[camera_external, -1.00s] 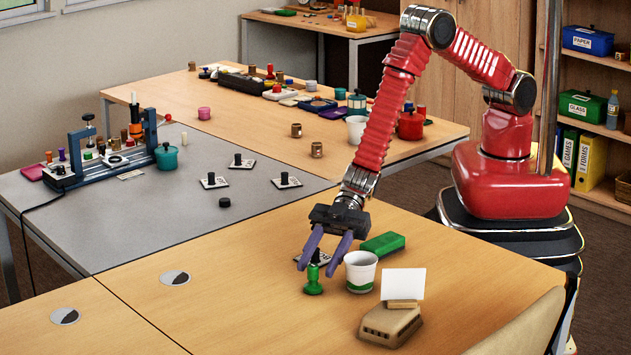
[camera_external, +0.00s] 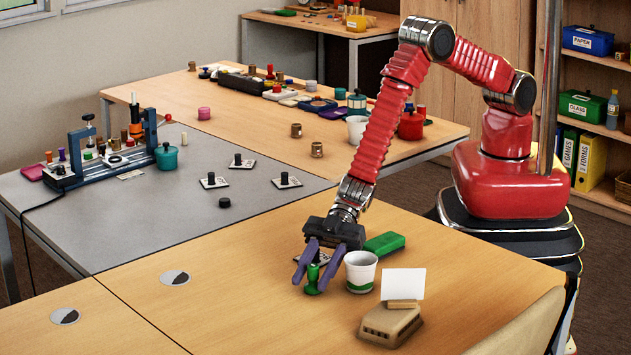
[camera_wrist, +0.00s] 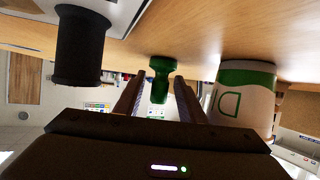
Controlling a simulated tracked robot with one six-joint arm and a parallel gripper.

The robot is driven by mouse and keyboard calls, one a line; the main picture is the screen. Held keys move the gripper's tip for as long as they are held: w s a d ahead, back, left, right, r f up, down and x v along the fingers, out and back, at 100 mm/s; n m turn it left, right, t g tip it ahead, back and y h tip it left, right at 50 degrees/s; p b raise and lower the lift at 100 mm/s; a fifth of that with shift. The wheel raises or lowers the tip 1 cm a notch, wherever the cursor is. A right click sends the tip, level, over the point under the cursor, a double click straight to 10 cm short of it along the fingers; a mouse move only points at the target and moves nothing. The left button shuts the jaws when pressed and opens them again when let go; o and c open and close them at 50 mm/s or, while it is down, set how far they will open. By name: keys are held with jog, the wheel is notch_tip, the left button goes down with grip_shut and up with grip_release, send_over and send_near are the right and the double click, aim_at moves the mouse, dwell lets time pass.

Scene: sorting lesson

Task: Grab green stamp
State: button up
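The green stamp (camera_external: 312,279) stands upright on the front wooden table. My gripper (camera_external: 312,276) is low over the table, with its two purple fingers open around the stamp, one on each side. In the wrist view the green stamp (camera_wrist: 160,78) shows between and just beyond the fingertips of my gripper (camera_wrist: 156,88). Gaps seem to show on both sides of it, so I see no firm hold.
A white cup with a green band (camera_external: 360,272) stands close right of the stamp. A green block (camera_external: 384,244) lies behind it, and a tan block with a white card (camera_external: 391,325) lies front right. A black-handled stamp (camera_wrist: 80,48) is close in the wrist view.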

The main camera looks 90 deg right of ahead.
aim_at(313, 265)
grip_shut()
jog(key=shift+r, duration=0.1)
dwell(0.3)
notch_tip(313, 265, up, 10)
jog(key=shift+f, duration=0.1)
dwell(0.5)
dwell(0.4)
